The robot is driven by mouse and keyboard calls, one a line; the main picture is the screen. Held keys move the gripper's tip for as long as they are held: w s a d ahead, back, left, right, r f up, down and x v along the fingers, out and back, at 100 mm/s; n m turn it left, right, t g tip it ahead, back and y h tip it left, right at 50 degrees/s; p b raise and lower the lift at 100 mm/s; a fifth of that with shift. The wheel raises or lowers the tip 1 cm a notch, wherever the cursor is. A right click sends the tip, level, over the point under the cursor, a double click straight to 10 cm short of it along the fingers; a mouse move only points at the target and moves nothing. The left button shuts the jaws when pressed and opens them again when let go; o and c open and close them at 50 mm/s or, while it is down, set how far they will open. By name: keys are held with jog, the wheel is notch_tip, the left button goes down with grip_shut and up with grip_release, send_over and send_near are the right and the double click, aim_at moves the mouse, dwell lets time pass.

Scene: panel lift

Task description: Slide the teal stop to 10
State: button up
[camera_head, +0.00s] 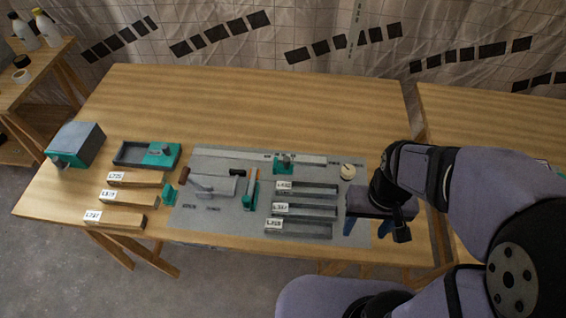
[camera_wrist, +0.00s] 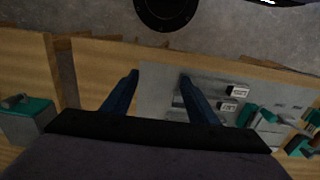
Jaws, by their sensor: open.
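The teal stop (camera_head: 284,167) appears to be the teal block on the pale rail (camera_head: 313,160) at the back of the grey panel (camera_head: 215,220). The rail's markings are too small to read, so its position on the scale cannot be told. My gripper (camera_head: 362,234) is at the panel's right end, to the right of and nearer the front than the stop. Its blue fingers point down, apart and empty, also in the wrist view (camera_wrist: 158,76). I cannot tell which teal part in the wrist view is the stop.
Several labelled bars lie on the panel (camera_head: 305,209) and on the wooden table (camera_head: 122,218) at left. A round cream knob (camera_head: 347,172) is right of the rail. A teal-grey box (camera_head: 76,145) stands far left. The table's back is clear.

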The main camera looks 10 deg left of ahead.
dwell(0.3)
jog(key=c, duration=0.4)
jog(key=shift+w+r, duration=0.1)
jog(key=shift+w, duration=0.1)
jog(key=c, duration=0.3)
jog(key=n+p, duration=0.2)
jog(key=n, duration=0.9)
send_over(287, 159)
jog(key=shift+a+f, duration=0.1)
jog(key=shift+f, duration=0.45)
jog(key=shift+f+p, duration=1.15)
jog(key=shift+f, duration=2.55)
jog(key=shift+c, duration=0.6)
grip_shut()
